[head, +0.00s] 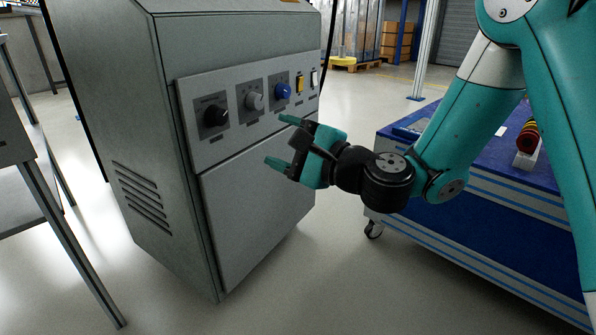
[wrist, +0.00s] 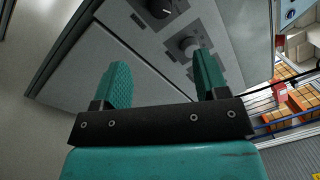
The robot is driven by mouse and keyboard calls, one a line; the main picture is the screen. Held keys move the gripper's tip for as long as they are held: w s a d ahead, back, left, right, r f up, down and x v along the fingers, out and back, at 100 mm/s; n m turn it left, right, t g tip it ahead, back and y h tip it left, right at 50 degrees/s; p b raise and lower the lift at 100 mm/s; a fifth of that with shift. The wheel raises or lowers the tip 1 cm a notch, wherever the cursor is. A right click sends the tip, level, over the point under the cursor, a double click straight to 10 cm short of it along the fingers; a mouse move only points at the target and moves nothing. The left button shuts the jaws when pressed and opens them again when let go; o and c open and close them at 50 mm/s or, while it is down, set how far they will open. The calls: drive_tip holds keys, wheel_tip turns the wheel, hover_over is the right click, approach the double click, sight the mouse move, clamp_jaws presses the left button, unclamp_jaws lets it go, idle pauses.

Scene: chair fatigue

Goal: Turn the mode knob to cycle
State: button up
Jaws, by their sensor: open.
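A grey cabinet (head: 105,95) carries a light control panel (head: 240,135) with a row of three knobs: a black knob (head: 216,115), a grey knob (head: 254,101) and a blue knob (head: 283,90). The labels are too small to read, so I cannot tell which knob is the mode knob. My gripper (head: 278,140) is open and empty, in front of the panel and below the knob row. In the wrist view, the black knob (wrist: 160,8) and the grey knob (wrist: 188,46) show beyond the spread fingers (wrist: 163,72). No contact with a knob shows.
A yellow switch (head: 300,84) and a white switch (head: 314,79) sit right of the blue knob. A blue wheeled cart (head: 470,215) stands at the right, close to my arm. A metal table (head: 50,210) stands at the left. The floor before the cabinet is clear.

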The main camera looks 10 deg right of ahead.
drive_tip(key=shift+b+v, duration=0.65)
drive_tip(key=shift+v, duration=0.65)
drive_tip(key=s+a+r+n+g+p, duration=0.3)
drive_tip(key=s+r+n+g+p, duration=0.15)
drive_tip(key=s+n, duration=0.2)
drive_tip(key=s+a+r+n+g+p, duration=0.2)
drive_tip(key=s+r+n+g+p, duration=0.1)
drive_tip(key=s+n+g+p, duration=0.4)
drive_tip(key=s+d+r+n+g+h+p, duration=0.2)
drive_tip(key=s+d+r+n+h+p, duration=0.3)
drive_tip(key=s+d+n+h, duration=0.45)
wheel_tip(320, 180, up, 36)
drive_tip(key=m+p, duration=0.1)
drive_tip(key=p, duration=3.7)
drive_tip(key=shift+s+d+y, duration=0.2)
drive_tip(key=shift+d+y, duration=0.25)
